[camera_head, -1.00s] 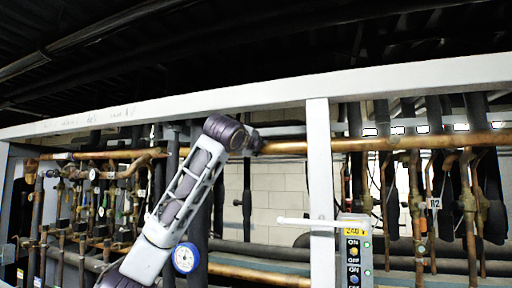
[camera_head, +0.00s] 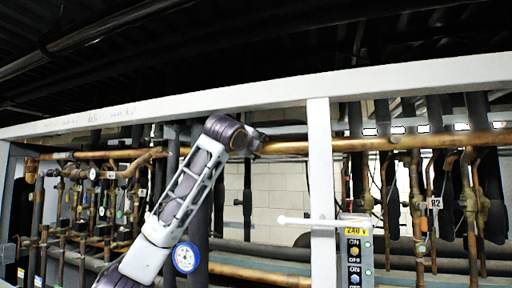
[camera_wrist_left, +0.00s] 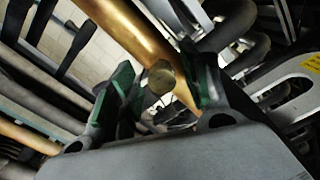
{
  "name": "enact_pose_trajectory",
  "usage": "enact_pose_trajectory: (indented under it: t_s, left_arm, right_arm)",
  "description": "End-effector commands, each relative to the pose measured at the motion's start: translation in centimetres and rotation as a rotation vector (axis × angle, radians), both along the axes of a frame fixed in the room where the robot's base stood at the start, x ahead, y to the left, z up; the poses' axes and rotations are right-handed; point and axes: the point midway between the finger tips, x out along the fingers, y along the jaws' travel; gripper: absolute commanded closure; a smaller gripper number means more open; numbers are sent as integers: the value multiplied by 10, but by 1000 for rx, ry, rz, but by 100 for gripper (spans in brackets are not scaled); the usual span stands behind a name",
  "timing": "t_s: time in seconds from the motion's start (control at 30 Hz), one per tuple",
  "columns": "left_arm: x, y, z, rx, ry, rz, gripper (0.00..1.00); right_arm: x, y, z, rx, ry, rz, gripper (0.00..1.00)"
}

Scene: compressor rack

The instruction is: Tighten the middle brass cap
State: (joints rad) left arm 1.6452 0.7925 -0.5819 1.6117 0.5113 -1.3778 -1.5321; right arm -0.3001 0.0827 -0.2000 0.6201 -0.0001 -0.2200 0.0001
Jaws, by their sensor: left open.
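A brass cap (camera_wrist_left: 161,77) with flat facets shows in the left wrist view, in front of a thick copper pipe (camera_wrist_left: 150,35). My left gripper (camera_wrist_left: 160,86) has green-padded fingers, one on each side of the cap. The fingers are apart, and I see no clear contact with the cap. In the head view my left arm reaches up to the horizontal copper pipe (camera_head: 285,147), and its gripper cannot be made out clearly there. I cannot tell from the wrist view alone whether this cap is the middle one. My right gripper is not in view.
A white frame post (camera_head: 321,190) and top beam (camera_head: 250,98) cross the rack. A round gauge (camera_head: 186,257) is close beside my left arm. A control box (camera_head: 355,250) with buttons stands right of it. Several pipes and valves crowd both sides.

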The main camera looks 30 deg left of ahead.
Motion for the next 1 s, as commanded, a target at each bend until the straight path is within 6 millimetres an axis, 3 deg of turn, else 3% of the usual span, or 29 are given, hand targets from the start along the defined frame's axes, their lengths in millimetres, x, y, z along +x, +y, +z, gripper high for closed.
enact_pose_trajectory:
  t_s: [0.47,1.0]
  left_arm:
    - [-13,-3,2,0,-4,-2,53]
    - [-77,-18,1,2,-3,0,53]
  right_arm:
    - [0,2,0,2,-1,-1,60]
    - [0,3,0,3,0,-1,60]
